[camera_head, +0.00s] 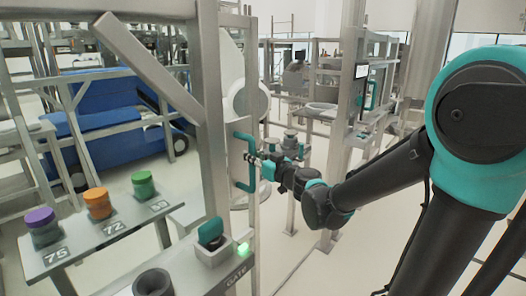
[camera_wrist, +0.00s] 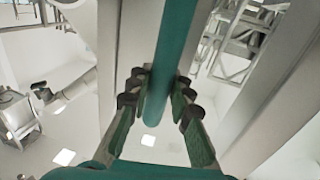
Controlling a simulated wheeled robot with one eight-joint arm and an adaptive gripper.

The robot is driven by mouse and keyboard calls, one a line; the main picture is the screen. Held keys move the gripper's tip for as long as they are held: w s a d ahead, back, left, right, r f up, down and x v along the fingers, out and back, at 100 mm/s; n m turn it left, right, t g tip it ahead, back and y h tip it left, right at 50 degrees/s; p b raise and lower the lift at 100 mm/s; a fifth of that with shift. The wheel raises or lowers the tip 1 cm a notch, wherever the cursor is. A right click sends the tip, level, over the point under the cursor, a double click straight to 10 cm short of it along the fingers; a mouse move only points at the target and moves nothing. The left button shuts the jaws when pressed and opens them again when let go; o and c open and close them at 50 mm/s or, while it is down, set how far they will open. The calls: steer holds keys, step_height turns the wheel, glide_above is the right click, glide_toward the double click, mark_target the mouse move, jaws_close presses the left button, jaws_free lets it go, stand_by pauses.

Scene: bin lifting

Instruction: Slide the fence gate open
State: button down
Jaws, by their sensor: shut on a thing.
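A teal D-shaped handle (camera_head: 243,186) is fixed upright to a grey frame post of the fence gate (camera_head: 253,215) near the middle of the head view. My gripper (camera_head: 253,158) reaches it from the right, and its fingers are shut around the handle's upright bar. In the wrist view the teal bar (camera_wrist: 174,50) runs between the two fingers of my gripper (camera_wrist: 160,97). The gripper hides part of the bar in the head view.
Purple, orange and green jars (camera_head: 98,203) stand on a numbered shelf at left. A large grey post (camera_head: 210,110) stands beside the handle.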

steer(key=shift+s+a, duration=0.6)
steer(key=shift+s, duration=0.25)
steer(key=shift+s+a, duration=0.6)
steer(key=shift+s, duration=0.25)
steer(key=c, duration=1.3)
jaws_free()
steer(key=shift+c, duration=0.2)
steer(key=shift+d, duration=0.1)
steer(key=v, duration=1.1)
steer(key=shift+s+d, duration=0.25)
steer(key=shift+s, duration=0.05)
